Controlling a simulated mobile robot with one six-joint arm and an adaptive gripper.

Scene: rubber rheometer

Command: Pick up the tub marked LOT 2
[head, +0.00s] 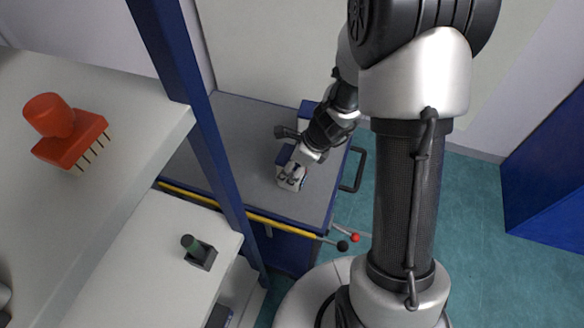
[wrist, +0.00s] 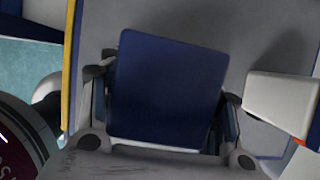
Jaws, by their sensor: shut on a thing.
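A tub with a square dark blue lid (wrist: 168,88) fills the middle of the wrist view. My gripper (wrist: 163,112) has one finger on each side of it and is shut on it. In the head view my gripper (head: 292,172) is low over the grey bench top, and the tub's blue lid (head: 285,155) shows beside it. I cannot read any lot marking, and the tub's sides are mostly hidden by the lid and fingers. I cannot tell whether the tub touches the bench.
The grey bench top (head: 240,125) has a yellow front edge strip (head: 280,226). A white block-like thing (wrist: 283,103) lies right of the tub in the wrist view. A blue post (head: 215,150) and white shelf (head: 130,95) with a red pinned tool (head: 68,130) stand left.

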